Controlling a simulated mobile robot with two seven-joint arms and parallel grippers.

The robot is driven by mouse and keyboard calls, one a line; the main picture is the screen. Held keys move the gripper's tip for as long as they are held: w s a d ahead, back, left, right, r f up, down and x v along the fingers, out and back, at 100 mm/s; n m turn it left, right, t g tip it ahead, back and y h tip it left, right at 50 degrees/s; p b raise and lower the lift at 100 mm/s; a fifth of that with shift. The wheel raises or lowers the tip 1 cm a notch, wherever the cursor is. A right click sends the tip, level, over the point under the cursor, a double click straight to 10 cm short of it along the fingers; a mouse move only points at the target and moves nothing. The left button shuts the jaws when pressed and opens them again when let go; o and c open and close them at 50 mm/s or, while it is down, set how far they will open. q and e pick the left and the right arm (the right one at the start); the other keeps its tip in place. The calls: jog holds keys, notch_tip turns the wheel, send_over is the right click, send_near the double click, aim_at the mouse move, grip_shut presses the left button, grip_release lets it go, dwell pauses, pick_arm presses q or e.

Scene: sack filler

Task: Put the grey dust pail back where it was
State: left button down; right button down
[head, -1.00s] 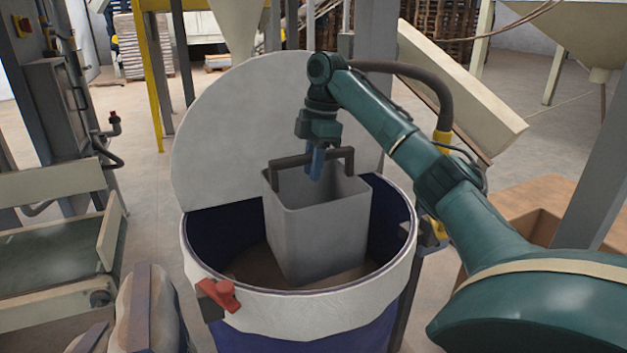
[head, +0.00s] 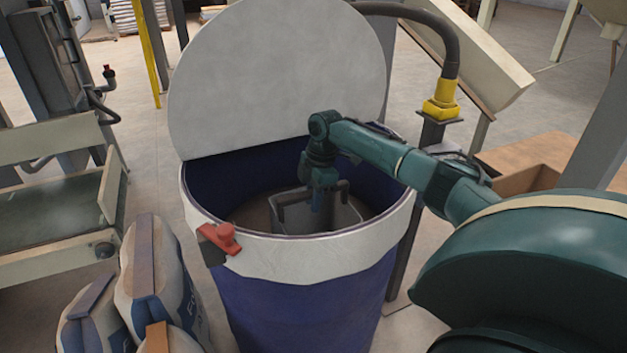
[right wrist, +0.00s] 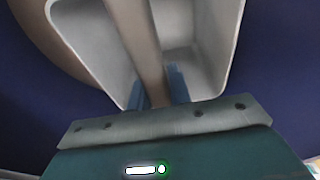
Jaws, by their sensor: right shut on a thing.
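The grey dust pail (head: 345,216) is down inside the blue drum (head: 305,290), its lower part hidden by the drum's front rim. In the right wrist view the fingers (right wrist: 160,85) close around the handle bar (right wrist: 143,45), with the open, empty-looking pail (right wrist: 195,40) below. Whether the pail touches the brown material (head: 255,212) in the drum cannot be told. My left gripper is not in view.
The drum's round pale lid (head: 275,75) stands open at the back. A red clamp (head: 222,238) sits on the front-left rim. A yellow-collared hose (head: 441,100) and a brown box (head: 530,160) stand right.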

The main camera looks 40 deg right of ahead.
jog(key=shift+f, duration=0.25)
jog(key=c, duration=1.3)
grip_release()
jog(key=r, duration=0.4)
jog(key=d+r, duration=0.1)
jog(key=r, duration=0.7)
jog(key=shift+s+d+r+b, duration=0.1)
jog(key=shift+d+r+b, duration=0.2)
jog(key=shift+d+r, duration=0.1)
jog(key=shift+f, duration=0.1)
